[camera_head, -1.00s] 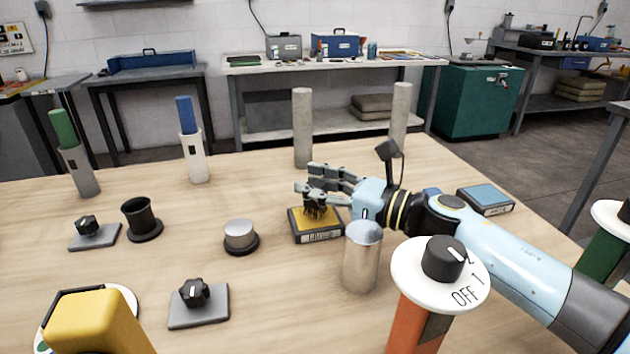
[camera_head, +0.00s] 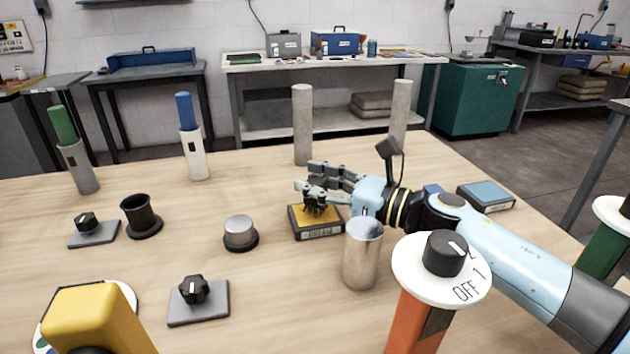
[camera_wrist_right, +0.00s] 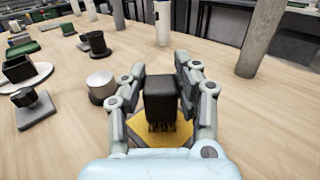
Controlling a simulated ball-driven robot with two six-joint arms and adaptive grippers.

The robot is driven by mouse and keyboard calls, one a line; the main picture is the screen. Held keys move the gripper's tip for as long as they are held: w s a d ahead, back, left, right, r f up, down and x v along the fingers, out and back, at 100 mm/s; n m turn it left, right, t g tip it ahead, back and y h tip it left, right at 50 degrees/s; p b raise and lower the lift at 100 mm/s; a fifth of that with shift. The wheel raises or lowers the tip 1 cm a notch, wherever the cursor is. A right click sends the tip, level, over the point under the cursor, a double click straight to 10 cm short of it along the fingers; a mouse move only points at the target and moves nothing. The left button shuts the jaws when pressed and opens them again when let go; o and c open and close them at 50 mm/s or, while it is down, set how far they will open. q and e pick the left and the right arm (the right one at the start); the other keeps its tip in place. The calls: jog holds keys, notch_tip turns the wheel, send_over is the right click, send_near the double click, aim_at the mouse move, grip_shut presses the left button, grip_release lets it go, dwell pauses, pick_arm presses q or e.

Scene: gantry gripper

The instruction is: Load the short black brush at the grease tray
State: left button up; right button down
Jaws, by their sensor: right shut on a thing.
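My right gripper (camera_head: 318,190) is over the grease tray (camera_head: 316,229), a dark tray with a yellow top and a label on its front. In the right wrist view, my right gripper (camera_wrist_right: 160,88) is shut on the short black brush (camera_wrist_right: 161,98), a dark block with bristles pointing down. The bristles are at the yellow surface of the grease tray (camera_wrist_right: 178,138); whether they press into it I cannot tell. In the head view the fingers hide much of the brush (camera_head: 315,206). My left gripper is not in view.
An orange post with a white dial top (camera_head: 415,268) is nearer. A silver knob (camera_head: 240,232) sits left of the tray. Two grey posts (camera_head: 303,130) stand behind. A blue-topped tray (camera_head: 486,195) lies right.

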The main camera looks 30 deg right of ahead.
aim_at(315, 181)
jog(key=shift+s+f+b, duration=0.1)
jog(key=shift+f+b, duration=0.35)
jog(key=shift+f, duration=0.05)
dwell(1.3)
jog(key=shift+r+p, duration=2.9)
jog(key=shift+r, duration=0.7)
jog(key=shift+r, duration=0.15)
